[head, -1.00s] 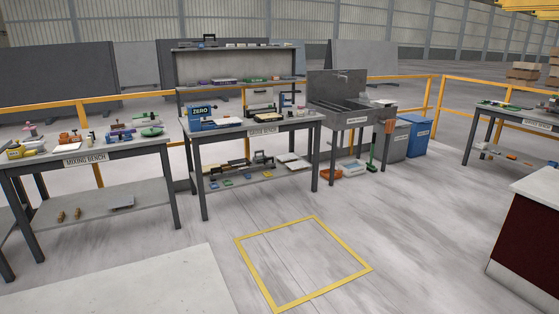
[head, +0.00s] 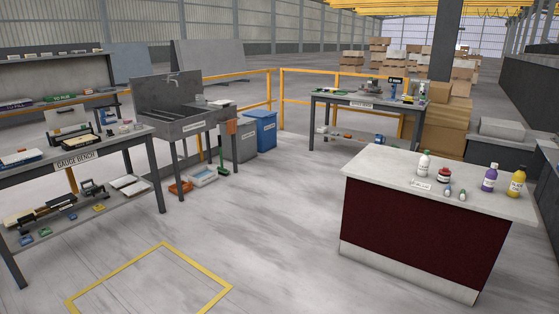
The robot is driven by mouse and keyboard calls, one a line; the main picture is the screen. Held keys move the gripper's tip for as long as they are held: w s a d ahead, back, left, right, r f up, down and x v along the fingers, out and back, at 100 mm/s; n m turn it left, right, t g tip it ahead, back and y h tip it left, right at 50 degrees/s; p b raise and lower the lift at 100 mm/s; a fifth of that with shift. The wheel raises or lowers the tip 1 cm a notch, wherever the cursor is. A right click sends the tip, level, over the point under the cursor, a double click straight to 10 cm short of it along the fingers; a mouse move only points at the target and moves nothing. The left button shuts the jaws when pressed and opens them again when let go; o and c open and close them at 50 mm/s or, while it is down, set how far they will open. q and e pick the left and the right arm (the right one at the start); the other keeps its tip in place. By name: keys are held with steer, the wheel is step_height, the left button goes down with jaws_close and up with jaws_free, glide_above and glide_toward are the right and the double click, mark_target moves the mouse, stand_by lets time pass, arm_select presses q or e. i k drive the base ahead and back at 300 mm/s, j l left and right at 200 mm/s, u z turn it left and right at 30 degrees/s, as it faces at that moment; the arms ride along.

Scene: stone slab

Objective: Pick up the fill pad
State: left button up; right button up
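I cannot make out a fill pad for certain in the head view. Small items lie on the gauge bench (head: 150,142) at the left, on the far bench (head: 335,98) at the back, and on the stone-topped counter (head: 385,165) at the right. The counter holds a white bottle (head: 424,163), a red-labelled jar (head: 444,175), a purple bottle (head: 489,180), a yellow bottle (head: 516,184), two small items and a white label card (head: 420,184). Neither of my grippers is in view.
A grey sink (head: 185,127) stands beside the gauge bench, with a grey bin (head: 240,143) and a blue bin (head: 262,132) to its right. A yellow square (head: 205,299) is marked on the floor. The floor between benches and counter is clear. Cardboard boxes (head: 443,125) are stacked behind.

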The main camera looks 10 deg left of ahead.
mark_target(109, 135)
steer(key=i+l+u, duration=0.2)
steer(key=i, duration=0.2)
steer(key=i+l+u, duration=0.15)
steer(key=i, duration=0.25)
steer(key=i+j+u, duration=0.1)
steer(key=u, duration=0.3)
steer(key=i+u, duration=0.55)
steer(key=u, duration=0.3)
steer(key=i+u, duration=0.5)
steer(key=i, duration=0.7)
